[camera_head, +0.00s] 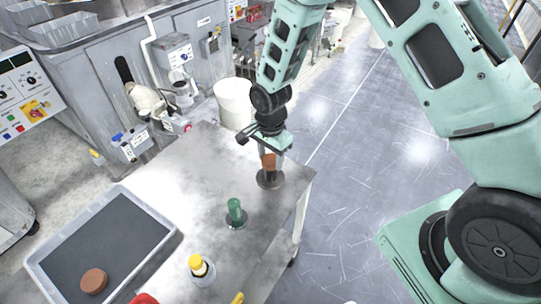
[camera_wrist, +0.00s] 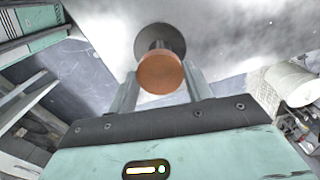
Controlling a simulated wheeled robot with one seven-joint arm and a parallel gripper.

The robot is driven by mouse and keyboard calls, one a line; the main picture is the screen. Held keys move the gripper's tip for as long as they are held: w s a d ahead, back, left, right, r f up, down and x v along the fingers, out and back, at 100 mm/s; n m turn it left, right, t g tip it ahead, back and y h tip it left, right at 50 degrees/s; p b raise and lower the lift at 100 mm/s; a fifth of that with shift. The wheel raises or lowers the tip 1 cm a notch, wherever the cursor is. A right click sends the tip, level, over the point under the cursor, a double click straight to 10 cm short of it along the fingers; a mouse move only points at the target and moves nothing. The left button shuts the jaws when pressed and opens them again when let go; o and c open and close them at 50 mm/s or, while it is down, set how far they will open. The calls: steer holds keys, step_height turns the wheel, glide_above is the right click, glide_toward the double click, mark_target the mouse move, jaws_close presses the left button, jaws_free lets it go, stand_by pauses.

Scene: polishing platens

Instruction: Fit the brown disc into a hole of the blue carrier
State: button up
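A brown disc (camera_head: 94,281) lies in the grey tray at the lower left of the head view. My gripper (camera_head: 269,155) is over the far right corner of the table, at a brown-topped piece (camera_head: 267,161) above a dark round base (camera_head: 270,180). In the wrist view the brown round top (camera_wrist: 160,73) shows between my two fingers (camera_wrist: 160,85), with the dark round base (camera_wrist: 160,39) beyond it. The fingers look close to its sides; whether they grip it is unclear. I cannot make out a blue carrier in either view.
The grey tray (camera_head: 163,221) has a dark floor. A green-handled piece (camera_head: 235,212) on a dark round base and a yellow-capped bottle (camera_head: 199,267) stand on the metal table (camera_head: 190,170). A white bucket (camera_head: 234,100) is behind the table. Red and yellow items show at the front edge.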

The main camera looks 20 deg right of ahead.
mark_target(270, 159)
steer(key=o, duration=0.4)
steer(key=shift+o, duration=0.2)
step_height(270, 159, up, 11)
steer(key=b, duration=0.3)
steer(key=s+a+r+n, duration=0.3)
steer(key=s+r+n, duration=0.1)
steer(key=s+n, duration=0.15)
steer(key=s+a+r+n, duration=0.3)
steer(key=s+n, duration=0.1)
steer(key=s, duration=0.3)
steer(key=s+r+n, duration=0.2)
steer(key=s+n, duration=0.9)
steer(key=s, duration=0.3)
steer(key=shift+s+a+r+y, duration=0.2)
steer(key=shift+r+y, duration=0.05)
steer(key=shift+y, duration=0.05)
